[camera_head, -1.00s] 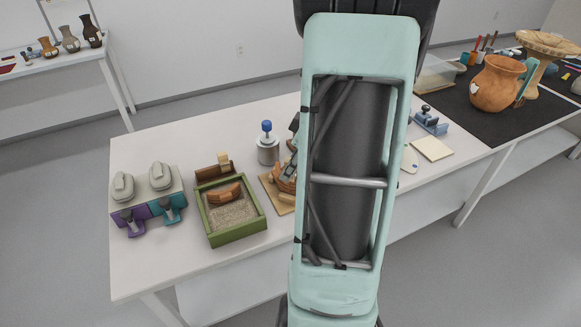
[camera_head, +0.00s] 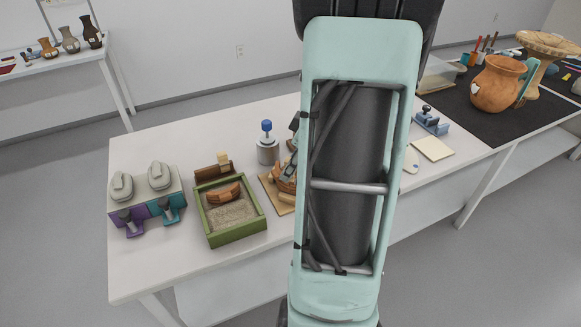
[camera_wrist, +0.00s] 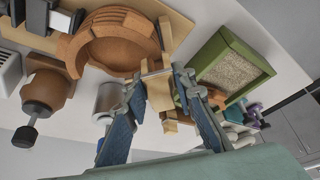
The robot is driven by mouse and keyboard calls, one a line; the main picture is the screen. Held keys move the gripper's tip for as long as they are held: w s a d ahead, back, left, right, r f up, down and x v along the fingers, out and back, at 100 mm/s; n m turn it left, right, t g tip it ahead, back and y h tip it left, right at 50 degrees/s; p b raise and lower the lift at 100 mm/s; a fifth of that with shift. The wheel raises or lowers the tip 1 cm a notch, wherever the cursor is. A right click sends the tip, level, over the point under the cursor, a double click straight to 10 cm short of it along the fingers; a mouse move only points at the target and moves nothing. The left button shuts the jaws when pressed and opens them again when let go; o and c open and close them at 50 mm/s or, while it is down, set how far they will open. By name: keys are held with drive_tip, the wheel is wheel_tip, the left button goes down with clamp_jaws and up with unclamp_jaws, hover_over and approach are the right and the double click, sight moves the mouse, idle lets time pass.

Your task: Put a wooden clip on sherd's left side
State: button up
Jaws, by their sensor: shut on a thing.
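My gripper (camera_wrist: 160,84) is shut on a pale wooden clip (camera_wrist: 160,96) in the wrist view. The clip is close to the rim of an orange-brown clay bowl (camera_wrist: 112,45); I cannot tell whether it touches. The bowl sits on a wooden board (camera_wrist: 182,25), and a lighter wooden piece stands at its rim beside the clip. In the head view the bowl (camera_head: 287,184) is partly hidden behind my arm, and my gripper is mostly hidden there. Another curved sherd (camera_head: 224,194) lies in the green sand box.
The green sand box (camera_head: 211,238) is left of the board, with a brown wooden holder (camera_head: 209,174) behind it. A blue-topped canister (camera_head: 267,150) stands behind the board. The table's front left is clear.

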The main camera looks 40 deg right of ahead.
sight(289, 159)
drive_tip(key=shift+f+b, duration=0.65)
drive_tip(key=shift+b, duration=0.3)
idle(0.6)
idle(0.4)
drive_tip(key=o, duration=0.8)
drive_tip(key=shift+o, duration=0.2)
drive_tip(key=shift+r, duration=0.1)
drive_tip(key=shift+r+p, duration=1.05)
drive_tip(key=shift+r, duration=1.15)
